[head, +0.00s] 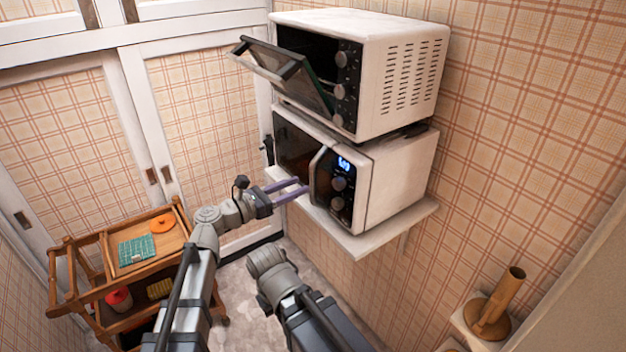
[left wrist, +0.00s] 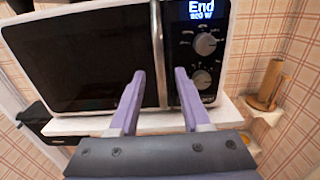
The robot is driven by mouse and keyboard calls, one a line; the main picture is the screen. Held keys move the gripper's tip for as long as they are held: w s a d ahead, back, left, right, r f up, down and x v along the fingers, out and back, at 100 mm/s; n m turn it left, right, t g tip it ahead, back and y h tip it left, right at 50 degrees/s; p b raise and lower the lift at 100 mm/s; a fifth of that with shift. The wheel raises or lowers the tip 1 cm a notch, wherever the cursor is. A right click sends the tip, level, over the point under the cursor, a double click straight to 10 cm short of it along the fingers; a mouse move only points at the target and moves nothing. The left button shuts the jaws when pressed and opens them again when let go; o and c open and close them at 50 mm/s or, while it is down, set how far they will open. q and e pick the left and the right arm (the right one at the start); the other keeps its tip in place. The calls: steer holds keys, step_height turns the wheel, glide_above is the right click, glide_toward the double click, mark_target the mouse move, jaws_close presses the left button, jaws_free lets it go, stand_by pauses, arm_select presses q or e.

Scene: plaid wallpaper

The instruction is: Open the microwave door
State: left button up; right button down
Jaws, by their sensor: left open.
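The microwave (head: 395,185) is white with a black front and stands on a white wall shelf. Its dark door (left wrist: 85,60) looks shut, with a vertical handle (head: 319,172) beside the panel of knobs and a lit blue display. In the left wrist view the handle (left wrist: 158,50) shows between my two purple fingers. My left gripper (head: 298,188) is open in front of the microwave, with its fingertips close to the handle (left wrist: 159,75). I cannot tell whether they touch it. My right arm shows low in the head view, but its gripper does not.
A white toaster oven (head: 405,75) sits on top of the microwave with its glass door (head: 285,70) tilted open. The shelf (head: 365,240) juts out below. A wooden cart (head: 190,215) stands at left. A brown holder (head: 495,305) stands at lower right.

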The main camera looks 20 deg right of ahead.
mark_target(310, 181)
arm_select(q)
steer(key=x, duration=0.6)
jaws_close()
stand_by(0.3)
stand_by(1.1)
